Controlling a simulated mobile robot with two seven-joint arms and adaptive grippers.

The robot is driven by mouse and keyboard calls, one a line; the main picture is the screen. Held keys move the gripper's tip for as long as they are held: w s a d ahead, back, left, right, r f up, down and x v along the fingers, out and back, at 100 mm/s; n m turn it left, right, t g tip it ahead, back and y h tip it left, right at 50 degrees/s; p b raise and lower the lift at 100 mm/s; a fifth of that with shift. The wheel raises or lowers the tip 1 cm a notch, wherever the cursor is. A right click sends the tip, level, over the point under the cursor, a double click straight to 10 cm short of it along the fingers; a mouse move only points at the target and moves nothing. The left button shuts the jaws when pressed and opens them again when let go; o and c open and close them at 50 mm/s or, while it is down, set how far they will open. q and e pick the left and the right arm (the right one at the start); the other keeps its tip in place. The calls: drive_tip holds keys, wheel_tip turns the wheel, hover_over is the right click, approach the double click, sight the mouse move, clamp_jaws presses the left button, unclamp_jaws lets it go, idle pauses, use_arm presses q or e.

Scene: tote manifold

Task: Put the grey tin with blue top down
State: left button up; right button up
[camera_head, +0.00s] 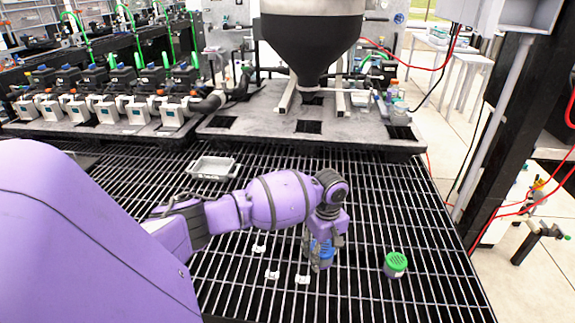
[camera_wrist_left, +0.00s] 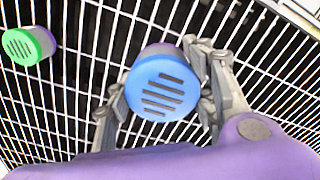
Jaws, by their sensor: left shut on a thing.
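The grey tin with a blue top (camera_head: 322,252) is upright in my left gripper (camera_head: 321,258), near the middle front of the metal grating. In the left wrist view its slotted blue top (camera_wrist_left: 162,88) faces the camera, and part of its grey side shows. The two fingers of my left gripper (camera_wrist_left: 156,88) stand on opposite sides of the tin, shut on it. The fingers partly hide the tin in the head view. I cannot tell whether its base touches the grating. My right gripper is not in view.
A tin with a green top (camera_head: 396,263) stands on the grating (camera_head: 430,240) to the right of the held tin. Small white pieces (camera_head: 272,274) lie to the left. A grey tray (camera_head: 213,168) sits farther back. Open grating lies between the two tins.

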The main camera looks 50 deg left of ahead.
use_arm(q)
drive_tip(key=s+a+f, duration=0.8)
drive_tip(key=a, duration=0.1)
drive_tip(key=shift+s+a+f+b, duration=0.1)
drive_tip(key=shift+s+b, duration=0.2)
drive_tip(key=shift+b, duration=0.05)
drive_tip(key=f, duration=0.3)
drive_tip(key=s+a+f+b, duration=0.1)
drive_tip(key=shift+f, duration=0.25)
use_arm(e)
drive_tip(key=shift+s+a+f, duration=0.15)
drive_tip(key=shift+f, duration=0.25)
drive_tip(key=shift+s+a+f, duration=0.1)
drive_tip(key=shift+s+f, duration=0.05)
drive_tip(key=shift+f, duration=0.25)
use_arm(q)
drive_tip(key=shift+d+f, duration=0.1)
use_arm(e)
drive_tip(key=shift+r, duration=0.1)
use_arm(q)
drive_tip(key=o, duration=1.1)
drive_tip(key=shift+f, duration=0.1)
drive_tip(key=shift+o, duration=0.6)
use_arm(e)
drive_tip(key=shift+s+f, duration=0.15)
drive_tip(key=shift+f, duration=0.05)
